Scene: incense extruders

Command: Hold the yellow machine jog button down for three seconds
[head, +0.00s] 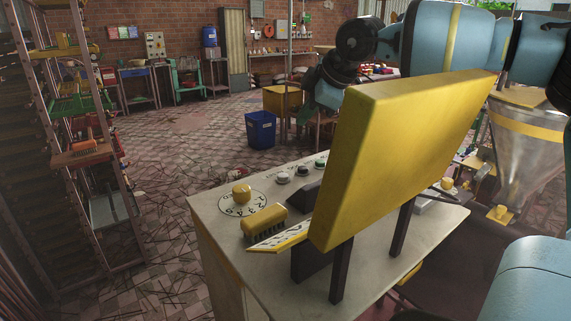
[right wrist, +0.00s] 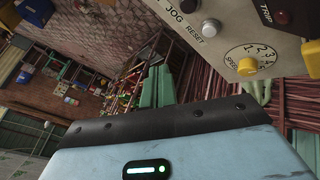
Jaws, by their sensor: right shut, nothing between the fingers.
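In the right wrist view the grey control panel (right wrist: 222,12) carries the words JOG and RESET at the top edge. A yellow knob (right wrist: 246,67) sits on the numbered speed dial. In the head view this yellow knob (head: 241,192) stands on the cabinet top (head: 215,208). My right gripper (head: 325,92) is beyond the large yellow panel, which may hide part of it. Its teal fingers (right wrist: 156,87) are together and empty, apart from the panel's controls. My left gripper is not in view.
A large yellow panel (head: 395,150) on dark legs blocks much of the cabinet. A yellow brush (head: 264,221) lies on top, near small round buttons (head: 283,177). A clear hopper (head: 525,150) stands at right, a shelf rack (head: 90,150) at left. The floor between is open.

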